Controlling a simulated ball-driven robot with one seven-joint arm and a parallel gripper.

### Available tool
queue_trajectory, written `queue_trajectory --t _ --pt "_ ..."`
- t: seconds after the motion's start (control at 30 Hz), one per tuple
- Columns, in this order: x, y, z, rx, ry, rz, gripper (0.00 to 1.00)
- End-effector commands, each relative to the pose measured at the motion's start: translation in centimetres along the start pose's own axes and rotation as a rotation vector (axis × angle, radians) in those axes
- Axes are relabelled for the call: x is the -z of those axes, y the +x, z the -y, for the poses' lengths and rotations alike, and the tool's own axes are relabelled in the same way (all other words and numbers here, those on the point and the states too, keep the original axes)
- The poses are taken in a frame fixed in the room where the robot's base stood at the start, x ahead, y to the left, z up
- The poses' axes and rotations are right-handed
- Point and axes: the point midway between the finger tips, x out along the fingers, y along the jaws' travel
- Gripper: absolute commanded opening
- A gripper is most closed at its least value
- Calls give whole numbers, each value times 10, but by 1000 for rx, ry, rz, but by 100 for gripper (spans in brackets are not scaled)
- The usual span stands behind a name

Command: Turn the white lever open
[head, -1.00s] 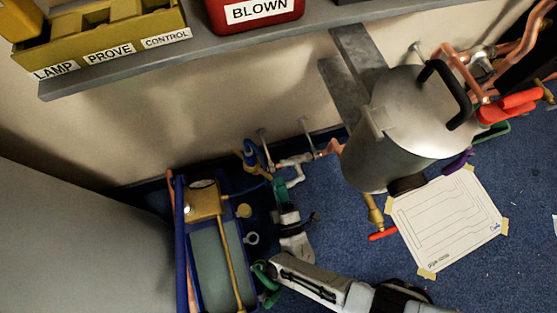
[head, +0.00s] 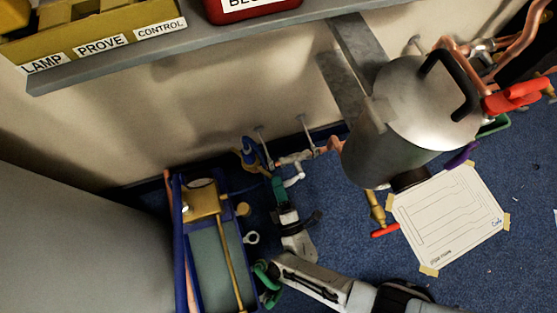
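A white lever (head: 296,178) hangs from a short pipe with a pale valve body (head: 293,158), low along the wall at the centre of the head view. My gripper (head: 277,183) is just left of and below the lever, at the upper end of my white wrist. It looks very close to the lever, but I cannot tell whether it touches. The fingers are small and partly merged with the dark background, so their opening does not show. A blue lever (head: 249,150) stands on the pipework just left of the white one.
A metal tank (head: 402,120) stands right of the valve, with a red-handled tap (head: 385,230) below it. A blue-framed unit with a brass block (head: 204,201) is at left. A taped paper sheet (head: 448,218) lies on blue carpet. A shelf (head: 110,68) runs above.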

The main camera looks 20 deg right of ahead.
Motion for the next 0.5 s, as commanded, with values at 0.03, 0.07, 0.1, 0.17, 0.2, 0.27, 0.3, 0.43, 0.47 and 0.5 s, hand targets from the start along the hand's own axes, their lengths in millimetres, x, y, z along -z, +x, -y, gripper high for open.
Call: queue_trajectory --t 0.03,0.07,0.1,0.17,0.2,0.27,0.3,0.43,0.47,0.5 --pt "0 0 0 0 0 0 37" --pt "0 0 0 -1 0 1 40" --pt "0 0 0 -1 1 1 43" --pt "0 0 0 -2 1 2 43" --pt "0 0 0 -2 1 2 43" --pt "0 0 -1 -3 1 3 43" --pt "-1 0 -1 -3 1 3 43" --pt "-1 -5 0 -2 1 2 43" --pt "0 -8 0 -2 1 2 43" --pt "0 -13 0 -2 1 2 43"
